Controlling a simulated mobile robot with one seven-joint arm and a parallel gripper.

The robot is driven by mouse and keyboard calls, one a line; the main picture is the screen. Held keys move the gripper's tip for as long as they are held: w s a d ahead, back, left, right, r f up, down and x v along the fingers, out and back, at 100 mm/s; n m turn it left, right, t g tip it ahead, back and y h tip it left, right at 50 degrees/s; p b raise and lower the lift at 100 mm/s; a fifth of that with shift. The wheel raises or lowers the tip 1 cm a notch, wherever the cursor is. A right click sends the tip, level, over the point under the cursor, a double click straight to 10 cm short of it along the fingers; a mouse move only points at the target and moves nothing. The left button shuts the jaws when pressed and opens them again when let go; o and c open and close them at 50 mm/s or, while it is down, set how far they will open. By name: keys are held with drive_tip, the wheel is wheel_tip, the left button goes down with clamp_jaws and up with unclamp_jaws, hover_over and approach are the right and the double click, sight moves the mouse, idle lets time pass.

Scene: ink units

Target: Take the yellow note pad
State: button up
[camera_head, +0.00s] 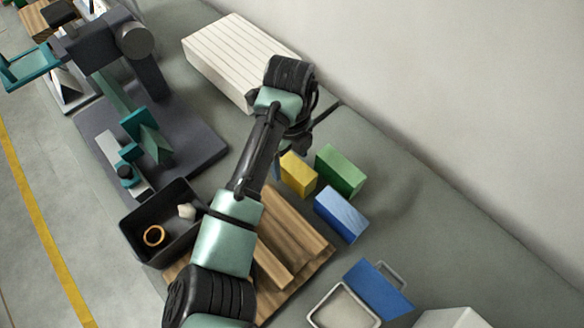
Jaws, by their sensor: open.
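The yellow note pad (298,174) is a small yellow block on the grey bench, right of my forearm. It stands close beside a green block (340,171) and a blue block (341,214). My gripper (304,132) is partly hidden behind my wrist, above the bench and up the picture from the yellow pad. It is open, and I see nothing held in it. The left edge of the yellow pad lies close to my arm in the picture.
A white ribbed box (240,57) lies behind my wrist. A black tray (150,246) with a ring and a small white piece, and a wooden board (318,256), lie beside my forearm. Bench right of the blocks is clear.

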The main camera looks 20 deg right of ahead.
sight(292, 172)
drive_tip(key=f, duration=0.4)
drive_tip(key=shift+s+d+f+p, duration=0.1)
drive_tip(key=shift+s+f+p, duration=0.1)
drive_tip(key=shift+f+p, duration=0.15)
clamp_jaws()
